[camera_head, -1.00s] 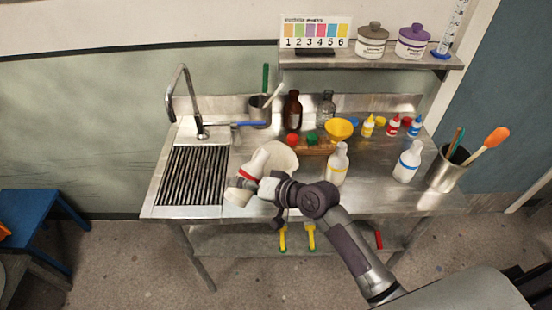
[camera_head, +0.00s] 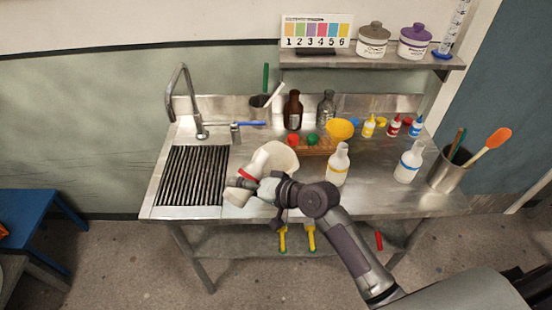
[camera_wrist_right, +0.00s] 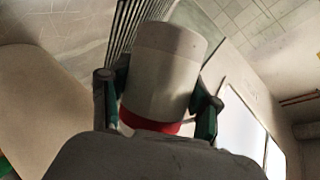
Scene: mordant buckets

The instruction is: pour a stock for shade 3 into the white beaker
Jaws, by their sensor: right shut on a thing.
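My right gripper (camera_head: 262,189) is shut on a white bottle with a red band (camera_head: 237,196), over the front of the counter beside the sink. The bottle is strongly tilted: its broad end points down-left and its neck end lies toward a wide, pale vessel, apparently the white beaker (camera_head: 283,157). In the right wrist view the bottle's white body (camera_wrist_right: 165,75) sits between the fingers, with the band low; its neck is hidden. I cannot tell whether liquid flows. A yellow-banded bottle (camera_head: 338,163) and a blue-banded bottle (camera_head: 408,163) stand upright to the right. My left gripper is not in view.
A shade card numbered 1 to 6 (camera_head: 316,30) stands on the shelf beside two lidded jars. Brown (camera_head: 292,110) and grey bottles, a yellow funnel (camera_head: 341,129) and small dropper bottles line the back. A utensil pot (camera_head: 446,172) stands at right. The front right counter is clear.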

